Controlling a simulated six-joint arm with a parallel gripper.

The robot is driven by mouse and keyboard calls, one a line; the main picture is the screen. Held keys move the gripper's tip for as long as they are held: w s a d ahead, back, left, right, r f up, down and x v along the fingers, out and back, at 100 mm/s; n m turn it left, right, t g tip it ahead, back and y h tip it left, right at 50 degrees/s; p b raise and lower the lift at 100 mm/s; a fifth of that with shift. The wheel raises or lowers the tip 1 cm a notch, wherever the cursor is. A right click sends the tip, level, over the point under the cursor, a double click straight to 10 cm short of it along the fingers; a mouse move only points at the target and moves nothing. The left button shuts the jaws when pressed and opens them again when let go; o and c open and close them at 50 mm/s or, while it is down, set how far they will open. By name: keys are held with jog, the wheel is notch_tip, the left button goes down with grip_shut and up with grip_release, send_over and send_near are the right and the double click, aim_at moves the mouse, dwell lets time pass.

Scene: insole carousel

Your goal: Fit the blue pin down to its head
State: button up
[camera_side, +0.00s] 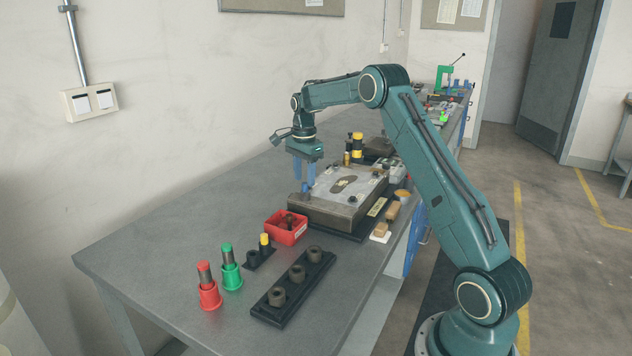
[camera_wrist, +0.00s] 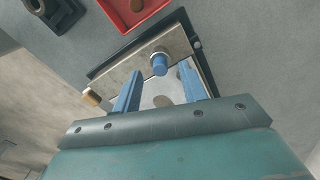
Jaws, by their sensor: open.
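The blue pin (camera_wrist: 159,64) stands at a corner of the metal fixture block (camera_wrist: 180,42). Its blue part shows as a short cylinder with a grey round part at its far end. In the side view the pin is a small dark-blue shape just under my fingers, on the near left of the block (camera_side: 325,216). How deep it sits cannot be told. My gripper (camera_side: 304,184) points down above that corner. Its blue fingers are open in the wrist view (camera_wrist: 162,70), one to each side of the pin, with no visible contact.
A pale plate with a dark insole shape (camera_side: 344,184) lies on the block. A red bin (camera_side: 300,237) with dark parts stands in front. A black rack (camera_side: 267,312) and red (camera_side: 210,296) and green (camera_side: 232,277) holders stand nearer. The table's left side is clear.

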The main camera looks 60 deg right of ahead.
aim_at(304, 183)
notch_tip(304, 183, up, 12)
dwell(0.6)
dwell(0.5)
jog(key=s+a+r+n+t, duration=0.1)
jog(key=s+a+r+n, duration=0.25)
jog(key=a, duration=0.35)
jog(key=s+a+r+n+t, duration=0.1)
jog(key=s+a+r+n, duration=0.25)
jog(key=s+a, duration=0.2)
jog(key=s+a+r+n+t, duration=0.1)
jog(key=s+a+r+n, duration=0.25)
jog(key=a, duration=0.45)
jog(key=s+a+f+n+t, duration=0.1)
jog(key=s+a+f+n, duration=0.3)
jog(key=s, duration=0.5)
jog(key=s+a+f+n+t, duration=0.1)
jog(key=s+a+f+n, duration=0.4)
jog(key=s, duration=0.5)
jog(key=shift+a+f+n+t, duration=0.2)
jog(key=shift+f+n+t, duration=0.1)
jog(key=shift+n, duration=0.85)
jog(key=shift+s, duration=0.1)
